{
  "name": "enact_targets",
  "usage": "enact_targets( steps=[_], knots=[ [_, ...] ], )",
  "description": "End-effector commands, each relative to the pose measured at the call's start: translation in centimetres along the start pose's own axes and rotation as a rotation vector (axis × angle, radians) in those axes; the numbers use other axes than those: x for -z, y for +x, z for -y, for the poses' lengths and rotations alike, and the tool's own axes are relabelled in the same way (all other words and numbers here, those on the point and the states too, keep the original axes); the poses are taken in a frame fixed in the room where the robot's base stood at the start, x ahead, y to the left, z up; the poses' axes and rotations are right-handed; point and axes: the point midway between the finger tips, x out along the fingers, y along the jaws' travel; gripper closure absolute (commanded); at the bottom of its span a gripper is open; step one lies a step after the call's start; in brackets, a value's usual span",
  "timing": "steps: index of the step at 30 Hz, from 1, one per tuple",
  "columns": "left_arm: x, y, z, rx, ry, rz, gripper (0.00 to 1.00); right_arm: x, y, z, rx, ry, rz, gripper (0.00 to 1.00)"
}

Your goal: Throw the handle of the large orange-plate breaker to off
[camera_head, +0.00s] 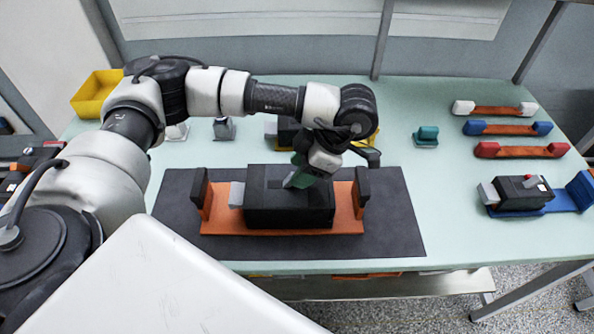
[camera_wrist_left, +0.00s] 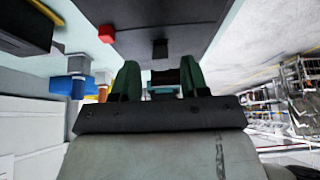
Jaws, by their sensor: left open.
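The large breaker (camera_head: 262,208) is a black box on an orange plate (camera_head: 222,214) with dark upright end pieces and a grey block at its left end. It lies on a dark mat (camera_head: 395,230). My left gripper (camera_head: 300,180), with green fingers, is over the top of the black box, and hides the handle in the head view. In the left wrist view the green fingers (camera_wrist_left: 160,75) stand apart with a dark piece between them; I cannot tell whether it is the handle or whether they touch it. My right gripper is not in view.
A smaller breaker (camera_head: 522,192) on a blue plate stands at the right. Bars with white, blue and red ends (camera_head: 520,150) lie behind it. A teal block (camera_head: 427,134) sits behind the mat, and a yellow bin (camera_head: 97,93) at the back left.

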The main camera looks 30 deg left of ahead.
Motion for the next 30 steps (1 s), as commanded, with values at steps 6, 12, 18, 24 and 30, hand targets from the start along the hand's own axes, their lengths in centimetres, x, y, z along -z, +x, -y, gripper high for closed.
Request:
enact_targets(
  steps=[6,12,18,24,30],
  knots=[
    [-0.1,-4.8,-0.1,-0.007,-0.002,0.003,0.55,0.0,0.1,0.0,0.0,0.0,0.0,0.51],
    [-0.1,-7.8,0.0,-0.005,-0.001,0.001,0.55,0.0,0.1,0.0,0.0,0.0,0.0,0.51],
    [0.0,-8.8,0.0,-0.001,0.0,-0.001,0.55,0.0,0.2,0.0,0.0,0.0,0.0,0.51],
    [0.0,-8.8,0.0,-0.001,0.0,0.0,0.55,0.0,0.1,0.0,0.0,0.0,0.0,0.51],
    [0.0,-8.8,0.0,-0.001,0.0,0.0,0.55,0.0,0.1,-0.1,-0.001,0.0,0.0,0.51]
  ],
)
